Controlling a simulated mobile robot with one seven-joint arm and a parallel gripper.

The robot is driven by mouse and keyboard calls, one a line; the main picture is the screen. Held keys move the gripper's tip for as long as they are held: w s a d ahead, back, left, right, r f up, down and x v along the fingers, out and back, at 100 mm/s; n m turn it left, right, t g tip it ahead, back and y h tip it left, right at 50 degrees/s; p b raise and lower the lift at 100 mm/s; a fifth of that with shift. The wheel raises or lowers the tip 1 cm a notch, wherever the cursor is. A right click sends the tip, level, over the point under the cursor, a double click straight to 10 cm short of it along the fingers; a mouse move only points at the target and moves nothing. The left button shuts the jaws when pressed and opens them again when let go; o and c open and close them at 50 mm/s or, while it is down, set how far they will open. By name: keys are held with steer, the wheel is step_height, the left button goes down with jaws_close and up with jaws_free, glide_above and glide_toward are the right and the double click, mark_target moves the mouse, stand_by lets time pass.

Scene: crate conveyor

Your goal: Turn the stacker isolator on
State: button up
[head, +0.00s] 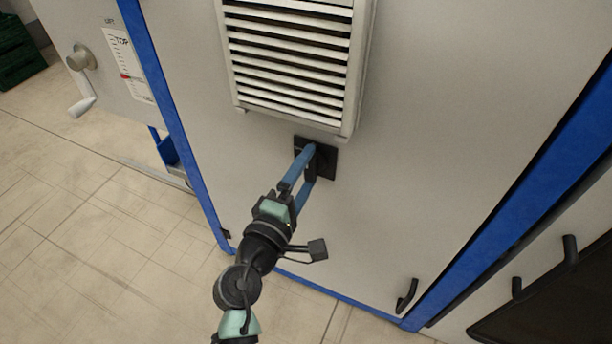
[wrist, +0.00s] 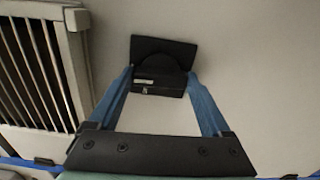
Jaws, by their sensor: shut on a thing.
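The stacker isolator is a black square plate (head: 329,160) with a dark handle on it, set on the grey cabinet front just below the vent. In the wrist view its plate (wrist: 165,46) stands behind the black handle (wrist: 158,86), which bears a small light label. My gripper (head: 309,163) has its two blue fingers at the isolator. In the wrist view the fingertips (wrist: 160,78) press on the left and right sides of the handle, so my gripper is shut on it. The fingers partly hide the isolator in the head view; I cannot read its position marks.
A slatted vent (head: 290,50) juts out just above the isolator. Blue edging (head: 180,120) frames the cabinet. A crank handle (head: 82,80) and a label sheet (head: 128,65) are at left. A black door handle (head: 407,295) is at lower right.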

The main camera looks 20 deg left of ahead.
steer(key=shift+m, duration=0.3)
stand_by(0.4)
steer(key=o, duration=1.2)
steer(key=shift+c, duration=0.2)
steer(key=s, duration=1.3)
steer(key=shift+a+p, duration=0.25)
steer(key=shift+p, duration=0.1)
